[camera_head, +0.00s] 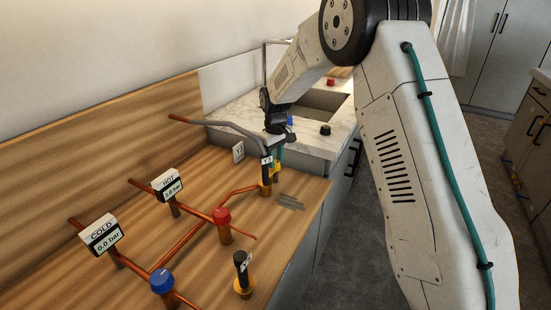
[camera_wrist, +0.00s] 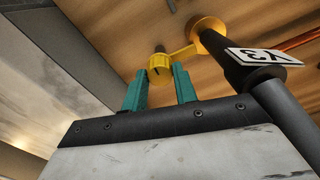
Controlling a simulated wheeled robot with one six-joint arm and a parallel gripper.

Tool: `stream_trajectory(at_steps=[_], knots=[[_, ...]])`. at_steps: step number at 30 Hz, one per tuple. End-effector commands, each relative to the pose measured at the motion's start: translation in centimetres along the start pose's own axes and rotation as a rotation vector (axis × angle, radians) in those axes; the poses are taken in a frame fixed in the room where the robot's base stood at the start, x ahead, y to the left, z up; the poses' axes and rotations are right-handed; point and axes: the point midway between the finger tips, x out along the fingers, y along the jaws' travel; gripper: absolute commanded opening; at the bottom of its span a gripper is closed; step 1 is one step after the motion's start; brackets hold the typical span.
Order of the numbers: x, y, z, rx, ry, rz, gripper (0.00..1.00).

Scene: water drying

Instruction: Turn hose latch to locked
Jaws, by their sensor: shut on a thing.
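The hose latch is a small ribbed yellow knob (camera_wrist: 160,70) on a yellow arm beside the hose connector. In the head view it is a small yellow spot (camera_head: 277,169), partly hidden by my gripper. My gripper (camera_head: 279,161) points down at it from above. In the wrist view its teal fingers (camera_wrist: 158,79) stand on either side of the knob and hold it. The black hose connector (camera_wrist: 247,72) has a white tag and a yellow collar. The grey hose (camera_head: 226,126) runs from its top to a copper pipe at the back. Any lock marking is not readable.
Copper pipes (camera_head: 200,215) cross the wooden counter (camera_head: 130,225) at left, with a red knob (camera_head: 221,217), a blue knob (camera_head: 162,281) and HOT and COLD gauges. A second tagged black fitting (camera_head: 242,265) stands in front. A marble sink top (camera_head: 235,118) lies behind.

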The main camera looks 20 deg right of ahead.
Motion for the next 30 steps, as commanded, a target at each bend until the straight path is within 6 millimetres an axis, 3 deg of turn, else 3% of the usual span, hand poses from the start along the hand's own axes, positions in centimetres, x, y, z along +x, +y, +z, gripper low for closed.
stream_trajectory(at_steps=[22, 23, 24, 30], knots=[[-0.12, 0.07, -0.04, -0.083, 0.002, 0.002, 0.06], [-0.12, 0.07, -0.04, -0.083, 0.002, 0.002, 0.37], [-0.12, 0.07, -0.05, -0.083, 0.002, 0.002, 0.48], [-0.06, 0.04, -0.02, -0.082, 0.001, 0.001, 0.50]])
